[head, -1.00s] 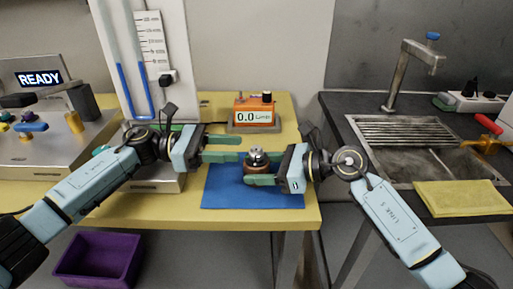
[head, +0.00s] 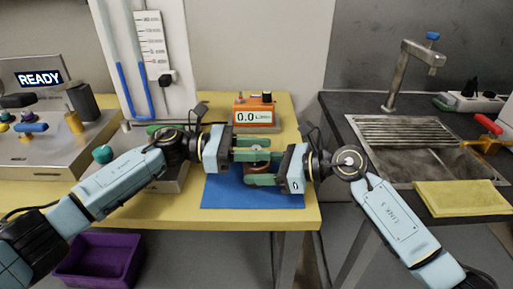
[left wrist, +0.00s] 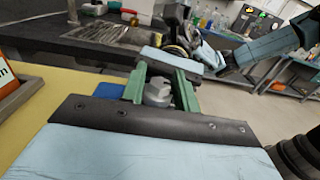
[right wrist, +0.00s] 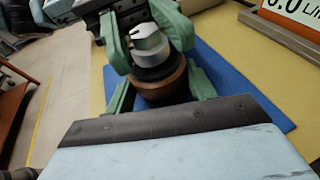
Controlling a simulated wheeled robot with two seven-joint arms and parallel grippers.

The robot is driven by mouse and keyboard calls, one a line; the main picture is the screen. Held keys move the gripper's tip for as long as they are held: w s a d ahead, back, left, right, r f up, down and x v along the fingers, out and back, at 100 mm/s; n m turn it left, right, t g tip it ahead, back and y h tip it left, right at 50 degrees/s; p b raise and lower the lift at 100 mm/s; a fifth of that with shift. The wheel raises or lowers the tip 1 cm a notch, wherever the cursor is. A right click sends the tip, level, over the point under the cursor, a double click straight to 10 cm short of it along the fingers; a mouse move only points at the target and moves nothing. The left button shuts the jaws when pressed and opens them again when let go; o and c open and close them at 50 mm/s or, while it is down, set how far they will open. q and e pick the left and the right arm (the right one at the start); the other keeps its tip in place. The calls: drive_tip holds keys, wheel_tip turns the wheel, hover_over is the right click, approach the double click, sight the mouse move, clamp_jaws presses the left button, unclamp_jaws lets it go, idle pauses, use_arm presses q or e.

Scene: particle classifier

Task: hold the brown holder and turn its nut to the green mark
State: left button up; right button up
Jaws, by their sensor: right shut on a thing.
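The brown holder (right wrist: 162,84) stands upright over the blue mat, with a grey metal nut (right wrist: 148,42) on top. My right gripper (head: 258,170) is shut on the holder, one finger on each side. My left gripper (head: 262,150) is at the nut from the left, above my right fingers. Its two green fingers lie on either side of the nut, which also shows between them in the left wrist view (left wrist: 158,92). The left fingers look open around the nut. In the head view they hide most of the nut. I cannot make out the green mark.
The blue mat (head: 250,196) lies on the yellow table. An orange meter (head: 255,111) reading 0.0 stands behind. A machine reading READY (head: 40,79) is at left, a sink (head: 425,162) at right. A purple bin (head: 98,258) is on the floor.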

sight(256, 147)
use_arm(q)
drive_tip(key=shift+m+g, duration=0.7)
drive_tip(key=shift+g, duration=0.4)
drive_tip(key=shift+c, duration=0.3)
drive_tip(key=o, duration=0.8)
drive_tip(key=shift+c, duration=0.2)
wheel_tip(256, 147, up, 10)
drive_tip(key=shift+r, duration=0.1)
